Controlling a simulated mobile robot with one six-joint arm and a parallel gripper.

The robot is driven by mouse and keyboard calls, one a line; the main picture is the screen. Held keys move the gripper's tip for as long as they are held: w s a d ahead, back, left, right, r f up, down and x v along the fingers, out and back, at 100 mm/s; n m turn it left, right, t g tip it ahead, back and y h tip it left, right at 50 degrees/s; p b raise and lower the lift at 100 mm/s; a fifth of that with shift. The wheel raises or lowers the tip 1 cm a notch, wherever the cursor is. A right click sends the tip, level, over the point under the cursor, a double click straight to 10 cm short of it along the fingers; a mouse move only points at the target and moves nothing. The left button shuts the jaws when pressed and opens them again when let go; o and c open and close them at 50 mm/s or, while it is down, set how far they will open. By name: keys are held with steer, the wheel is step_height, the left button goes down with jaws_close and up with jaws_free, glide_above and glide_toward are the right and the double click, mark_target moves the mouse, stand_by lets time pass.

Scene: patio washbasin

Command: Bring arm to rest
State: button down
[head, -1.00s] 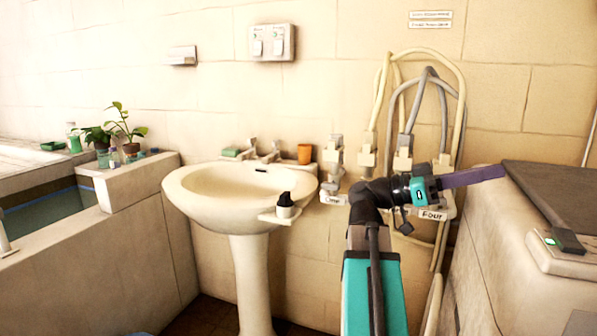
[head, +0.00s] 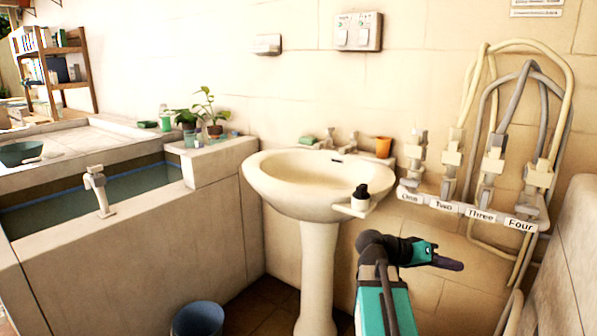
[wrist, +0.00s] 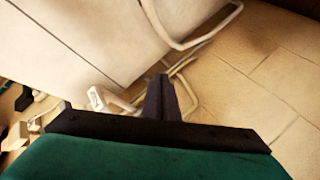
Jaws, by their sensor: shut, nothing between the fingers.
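My gripper (head: 450,264) is at the lower right in the head view, at the end of my bent arm. It is in front of the tiled wall, right of the washbasin pedestal and below the row of labelled taps. It points to the right, and its dark fingers are shut with nothing held. In the wrist view the fingers (wrist: 163,97) show together in the middle, with the wall and pale hoses beyond them.
The washbasin (head: 300,183) stands left of my arm, with a dark-topped bottle (head: 360,194) on its ledge. Labelled taps (head: 463,207) and hoses hang at right. A pale cabinet (head: 570,262) is at the right edge. A blue bucket (head: 198,318) stands on the floor beside the tank.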

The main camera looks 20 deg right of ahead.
steer(key=w+a+f+n+t+y, duration=0.25)
steer(key=w+a+f+n, duration=0.2)
steer(key=a+f, duration=0.7)
steer(key=w+a+f+n+t+y, duration=0.3)
steer(key=w+a+f, duration=0.45)
steer(key=f, duration=0.65)
steer(key=s+a+f+n+g+y, duration=0.1)
steer(key=s+a+f+n+y, duration=0.15)
steer(key=a+f, duration=0.45)
steer(key=s+a+f+n+y, duration=0.1)
steer(key=a+f+y, duration=0.2)
steer(key=a, duration=0.8)
steer(key=s+a+f+n+g+y, duration=0.1)
steer(key=a+f+y, duration=0.1)
steer(key=a+f, duration=0.5)
steer(key=s+r+g+p, duration=0.2)
steer(key=s+r+p, duration=0.1)
steer(key=s+p, duration=0.8)
steer(key=s+a+r+g+p, duration=0.1)
steer(key=s+r+g+p, duration=0.2)
steer(key=s+p, duration=0.9)
steer(key=shift+s+a+r, duration=0.3)
steer(key=shift+s+r, duration=0.05)
steer(key=shift+s, duration=0.6)
steer(key=c, duration=2.5)
jaws_free()
steer(key=o, duration=0.7)
